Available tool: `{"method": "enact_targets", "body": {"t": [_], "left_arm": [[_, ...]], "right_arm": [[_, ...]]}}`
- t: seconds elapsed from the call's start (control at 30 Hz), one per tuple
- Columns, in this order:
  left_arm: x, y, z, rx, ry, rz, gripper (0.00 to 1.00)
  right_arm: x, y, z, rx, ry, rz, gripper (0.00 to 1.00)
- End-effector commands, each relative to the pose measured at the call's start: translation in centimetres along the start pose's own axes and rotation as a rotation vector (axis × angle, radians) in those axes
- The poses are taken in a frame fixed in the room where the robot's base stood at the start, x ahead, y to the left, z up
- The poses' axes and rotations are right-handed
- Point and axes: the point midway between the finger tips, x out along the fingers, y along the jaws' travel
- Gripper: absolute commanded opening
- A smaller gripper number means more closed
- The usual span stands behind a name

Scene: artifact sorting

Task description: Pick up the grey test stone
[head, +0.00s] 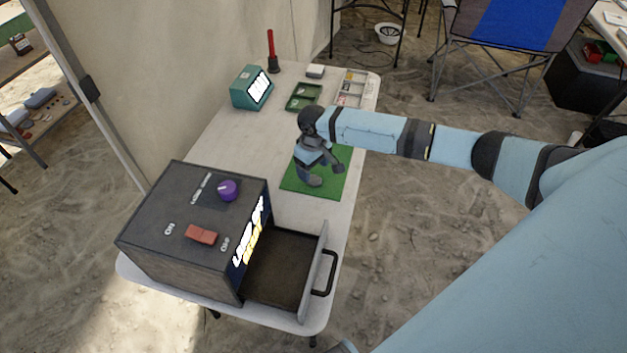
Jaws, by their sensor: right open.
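I cannot make out the grey test stone for certain. A small pale grey block (315,72) lies at the far end of the table, but I cannot tell whether it is the stone. My right gripper (311,180) points down over the green mat (330,187) in the middle of the table. It is open, and it and my wrist hide part of the mat. I cannot see anything between its fingers. My left gripper is not in view.
A dark box (160,225) with a purple knob and red switch stands at the near end; its drawer (280,270) is pulled out and looks empty. Behind are a teal device (251,88), a green tray (304,97), a sectioned tray (351,88) and a red-handled tool (271,52).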

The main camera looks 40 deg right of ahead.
Motion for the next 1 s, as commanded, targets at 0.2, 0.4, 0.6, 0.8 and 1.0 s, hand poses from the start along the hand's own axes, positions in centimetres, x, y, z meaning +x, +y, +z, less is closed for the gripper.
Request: {"method": "enact_targets", "body": {"t": [0.2, 0.4, 0.6, 0.8, 1.0], "left_arm": [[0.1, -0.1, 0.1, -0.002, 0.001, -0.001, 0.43], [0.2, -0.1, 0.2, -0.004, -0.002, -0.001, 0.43], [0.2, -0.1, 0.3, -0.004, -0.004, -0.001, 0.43], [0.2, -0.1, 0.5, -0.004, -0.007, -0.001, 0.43], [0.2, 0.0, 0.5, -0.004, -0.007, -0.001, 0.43]], "right_arm": [[3.4, 0.2, 0.0, 0.001, -0.002, 0.000, 0.71], [4.5, 0.2, 0.0, 0.000, -0.001, 0.001, 0.71], [4.5, 0.2, 0.0, 0.000, -0.001, 0.001, 0.61], [4.5, 0.2, 0.0, 0.000, -0.001, 0.001, 0.18], [4.5, 0.2, 0.0, 0.000, -0.001, 0.001, 0.18]]}}
